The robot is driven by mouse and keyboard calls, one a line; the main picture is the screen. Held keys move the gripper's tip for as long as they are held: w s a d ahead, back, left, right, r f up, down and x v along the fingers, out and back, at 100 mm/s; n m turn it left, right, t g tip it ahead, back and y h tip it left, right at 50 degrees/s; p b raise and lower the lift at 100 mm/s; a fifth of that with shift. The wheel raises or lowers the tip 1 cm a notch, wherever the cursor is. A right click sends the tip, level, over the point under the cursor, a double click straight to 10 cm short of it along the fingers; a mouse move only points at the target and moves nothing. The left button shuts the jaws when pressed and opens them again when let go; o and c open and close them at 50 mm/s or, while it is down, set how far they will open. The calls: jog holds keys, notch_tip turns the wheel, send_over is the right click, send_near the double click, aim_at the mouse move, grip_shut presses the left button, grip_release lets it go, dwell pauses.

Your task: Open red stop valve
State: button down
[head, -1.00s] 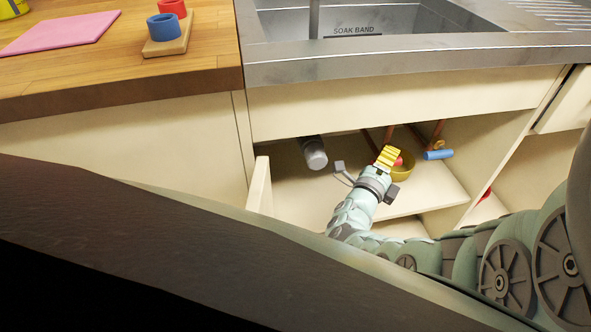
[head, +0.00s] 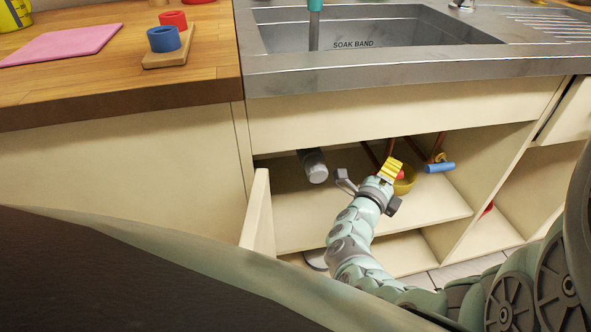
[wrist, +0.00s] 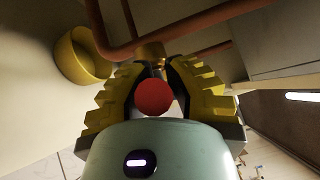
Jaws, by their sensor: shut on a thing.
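The red stop valve (wrist: 154,97) shows in the wrist view as a round red knob end between my gripper's two yellow fingers. Its brass body (wrist: 150,54) sits on a copper pipe just beyond. My gripper (wrist: 158,85) is shut on the red valve handle. In the head view my gripper (head: 389,169) reaches into the open cupboard under the sink, and only a small bit of red (head: 400,175) shows beside its yellow fingers. Most of the handle is hidden by the fingers, so its angle cannot be told.
A blue-handled valve (head: 440,167) is on the pipe to the right. A grey cylinder (head: 314,167) hangs at left. The open cupboard door (head: 258,215) stands at the left edge; the cupboard shelf (head: 300,215) is mostly bare.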

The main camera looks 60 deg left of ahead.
jog(key=shift+w+d+r+m+h, duration=0.1)
jog(key=shift+m+h, duration=0.2)
jog(key=shift+m, duration=0.1)
jog(key=shift+r+g, duration=0.1)
jog(key=shift+g, duration=0.3)
jog(key=shift+m, duration=0.3)
jog(key=shift+w+d+r+m+g+h+p, duration=0.15)
jog(key=shift+r+m+g+p, duration=0.1)
jog(key=shift+m+g+p, duration=0.25)
jog(key=shift+w+a+r+m+g+h+p, duration=0.1)
jog(key=shift+r+m+g+h+p, duration=0.1)
jog(key=shift+m+g+p, duration=0.3)
jog(key=m+g+p, duration=0.1)
jog(key=g+p, duration=0.1)
jog(key=p, duration=0.1)
jog(key=shift+g, duration=0.3)
jog(key=c, duration=0.8)
grip_release()
jog(key=shift+f, duration=0.15)
jog(key=shift+c, duration=0.2)
